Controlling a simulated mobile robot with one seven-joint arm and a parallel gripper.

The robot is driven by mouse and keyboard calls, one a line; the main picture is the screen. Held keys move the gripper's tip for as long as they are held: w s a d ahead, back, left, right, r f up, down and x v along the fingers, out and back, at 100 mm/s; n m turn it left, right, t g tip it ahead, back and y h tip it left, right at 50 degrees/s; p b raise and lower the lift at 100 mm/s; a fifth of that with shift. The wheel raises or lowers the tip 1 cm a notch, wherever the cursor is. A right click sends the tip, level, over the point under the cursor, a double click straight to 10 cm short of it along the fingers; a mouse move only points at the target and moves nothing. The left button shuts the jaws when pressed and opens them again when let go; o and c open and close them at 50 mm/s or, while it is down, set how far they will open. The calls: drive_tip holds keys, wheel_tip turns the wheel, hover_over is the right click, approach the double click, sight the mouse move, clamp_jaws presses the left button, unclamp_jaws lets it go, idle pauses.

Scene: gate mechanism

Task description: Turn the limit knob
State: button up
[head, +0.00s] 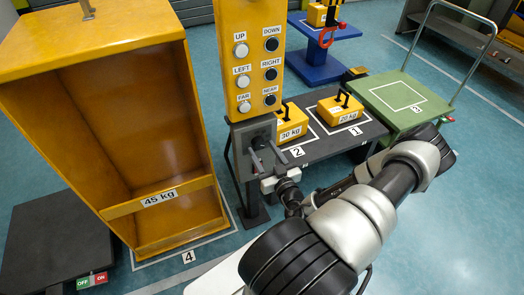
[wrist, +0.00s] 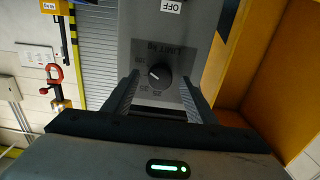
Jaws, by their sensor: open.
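The limit knob (wrist: 159,74) is a round black dial on a grey panel marked "LIMIT kg" in the wrist view. Its white pointer mark sits at the dial's upper left; the scale numbers around it are partly blurred. My gripper (wrist: 158,84) is open, with one finger on each side of the knob as seen from the wrist. I cannot tell whether the fingers touch it. In the head view my gripper (head: 267,158) is at the front of the grey control box (head: 244,134), and the knob cannot be made out there.
A yellow button panel (head: 255,90) rises above the box. A large yellow 45 kg container (head: 148,203) stands close on the left. Yellow 30 kg (head: 291,128) and 20 kg (head: 340,111) weights sit on a dark table behind. A green cart (head: 392,92) is at the right.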

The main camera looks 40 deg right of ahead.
drive_tip(key=shift+w+d, duration=0.15)
drive_tip(key=shift+w, duration=0.5)
drive_tip(key=c, duration=1.1)
drive_tip(key=shift+o, duration=0.2)
